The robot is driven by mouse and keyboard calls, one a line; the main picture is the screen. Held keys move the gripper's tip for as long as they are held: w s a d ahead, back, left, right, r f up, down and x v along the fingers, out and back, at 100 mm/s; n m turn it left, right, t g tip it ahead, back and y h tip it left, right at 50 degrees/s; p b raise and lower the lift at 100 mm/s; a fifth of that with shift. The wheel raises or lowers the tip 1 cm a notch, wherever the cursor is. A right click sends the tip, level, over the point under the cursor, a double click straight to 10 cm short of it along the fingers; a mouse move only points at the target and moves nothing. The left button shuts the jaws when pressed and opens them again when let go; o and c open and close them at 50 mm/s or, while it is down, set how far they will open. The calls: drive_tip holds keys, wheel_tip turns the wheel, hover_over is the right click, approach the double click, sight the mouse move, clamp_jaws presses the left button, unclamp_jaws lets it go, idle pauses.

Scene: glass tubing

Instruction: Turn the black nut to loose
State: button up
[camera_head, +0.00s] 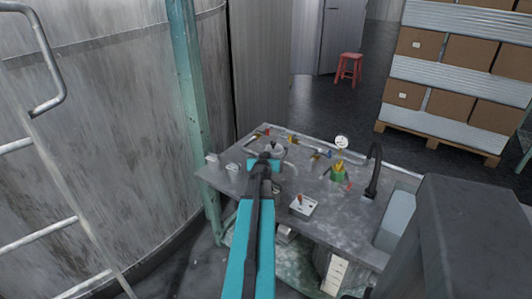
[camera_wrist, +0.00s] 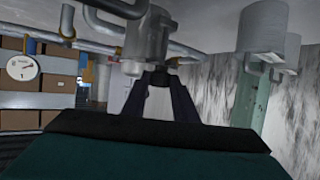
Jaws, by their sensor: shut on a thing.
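My gripper (camera_wrist: 160,74) has its dark fingers closed in at their tips, shut on a small part just below a grey metal vessel (camera_wrist: 148,38) in the wrist view. The held part is mostly hidden between the tips, and I cannot make out whether it is the black nut. No black nut shows clearly in either view. In the head view my gripper (camera_head: 264,160) is at the back left of the grey bench (camera_head: 255,188), by a round grey vessel and pipes. My arm hides part of that spot.
A pressure gauge (camera_head: 341,142), a green holder with yellow items (camera_head: 338,173) and a black curved tap (camera_head: 376,165) stand on the right of the bench. A small white box (camera_head: 303,206) is near its front. Brass-jointed pipes (camera_wrist: 84,42) run close to my fingers.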

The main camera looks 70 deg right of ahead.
drive_tip(key=shift+p, duration=0.65)
drive_tip(key=o, duration=1)
drive_tip(key=shift+o, duration=0.4)
drive_tip(key=shift+s, duration=0.1)
drive_tip(key=b, duration=0.4)
drive_tip(key=shift+w+f, duration=0.25)
drive_tip(key=b, duration=0.4)
drive_tip(key=shift+w+f+m+g+b, duration=0.1)
drive_tip(key=shift+m+g+b, duration=0.2)
drive_tip(key=shift+m+g, duration=0.1)
drive_tip(key=m+g+b, duration=0.1)
drive_tip(key=b, duration=0.4)
drive_tip(key=shift+w+m+g+b, duration=0.15)
drive_tip(key=shift+m+g+b, duration=0.15)
drive_tip(key=shift+g+b, duration=0.1)
drive_tip(key=shift+g+b, duration=0.3)
